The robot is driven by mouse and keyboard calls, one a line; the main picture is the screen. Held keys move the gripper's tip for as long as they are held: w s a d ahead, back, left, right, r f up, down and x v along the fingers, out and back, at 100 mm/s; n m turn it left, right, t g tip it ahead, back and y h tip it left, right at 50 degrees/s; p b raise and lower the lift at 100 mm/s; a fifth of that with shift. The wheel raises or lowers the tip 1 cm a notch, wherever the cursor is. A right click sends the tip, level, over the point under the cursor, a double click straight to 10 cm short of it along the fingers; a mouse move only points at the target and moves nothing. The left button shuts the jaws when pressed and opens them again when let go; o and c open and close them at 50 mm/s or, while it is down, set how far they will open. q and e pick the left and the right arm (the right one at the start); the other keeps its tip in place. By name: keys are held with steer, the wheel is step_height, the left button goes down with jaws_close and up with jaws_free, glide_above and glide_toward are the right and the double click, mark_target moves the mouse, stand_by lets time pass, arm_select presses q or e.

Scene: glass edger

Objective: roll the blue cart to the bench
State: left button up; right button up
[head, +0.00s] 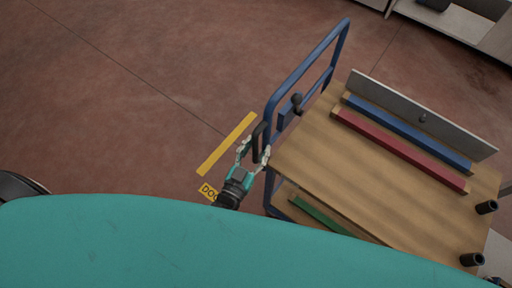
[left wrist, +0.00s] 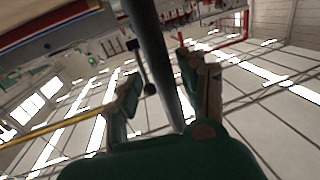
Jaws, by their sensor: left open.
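The blue cart (head: 341,45) stands at the right of the head view, with a wooden top deck (head: 330,160) and a blue tube frame at its left end. A black grip (head: 259,140) sits on the frame's near side. My left gripper (head: 254,154) is open at this grip, with one finger on each side of it. In the left wrist view a dark bar (left wrist: 160,60) runs up between the spread fingers (left wrist: 165,95). Whether the fingers touch it I cannot tell. My right gripper is not in view. I cannot tell which furniture is the bench.
A red bar (head: 400,148), a blue bar (head: 410,131) and a grey panel lie on the deck; a green bar (head: 318,216) is on a lower shelf. A yellow floor stripe (head: 227,144) lies left of the cart. Pale furniture (head: 460,30) stands top right. Floor at left is clear.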

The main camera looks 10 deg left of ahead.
arm_select(q)
steer(key=shift+w, duration=0.1)
steer(key=s+a, duration=0.2)
steer(key=s, duration=1)
steer(key=shift+a, duration=0.2)
